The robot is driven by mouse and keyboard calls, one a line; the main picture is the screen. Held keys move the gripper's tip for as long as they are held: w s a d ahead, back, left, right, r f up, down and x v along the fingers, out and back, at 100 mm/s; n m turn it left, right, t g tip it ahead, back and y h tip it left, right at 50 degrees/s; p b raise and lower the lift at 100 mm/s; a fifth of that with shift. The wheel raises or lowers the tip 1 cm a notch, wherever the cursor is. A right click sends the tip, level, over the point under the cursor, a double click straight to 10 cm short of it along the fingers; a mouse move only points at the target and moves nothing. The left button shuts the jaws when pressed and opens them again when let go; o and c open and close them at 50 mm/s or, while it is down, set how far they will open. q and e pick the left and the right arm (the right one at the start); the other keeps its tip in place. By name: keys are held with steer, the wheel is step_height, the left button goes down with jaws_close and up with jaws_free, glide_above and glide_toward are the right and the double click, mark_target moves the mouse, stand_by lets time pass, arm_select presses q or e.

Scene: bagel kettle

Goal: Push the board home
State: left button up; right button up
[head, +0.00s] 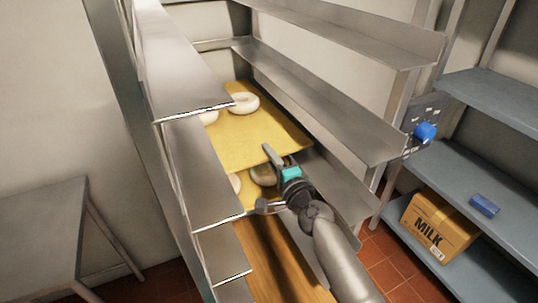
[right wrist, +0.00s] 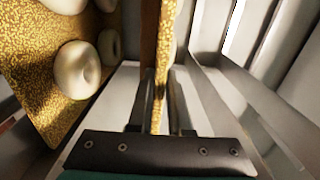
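A yellow board (head: 255,133) lies in a metal rack in the head view, with pale bagels (head: 243,103) on it. Its near edge sticks out between the side rails. My right gripper (head: 276,161) is at this near edge, towards its right end. In the right wrist view, its two dark fingers (right wrist: 160,100) stand on either side of the board's edge (right wrist: 158,55), close against it. A second yellow board (right wrist: 45,95) with bagels (right wrist: 78,68) lies below the first. My left gripper is not in view.
Metal rails (head: 190,90) flank the boards on both sides. A brown wooden surface (head: 262,262) shows lower in the rack. At right, shelves hold a milk box (head: 437,228) and a blue block (head: 484,205). A metal table (head: 40,225) stands at left.

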steer(key=o, duration=0.5)
steer(key=shift+o, duration=0.2)
steer(key=shift+s, duration=0.1)
steer(key=p+v, duration=0.1)
steer(key=v, duration=0.6)
steer(key=shift+p, duration=0.3)
steer(key=shift+f, duration=0.1)
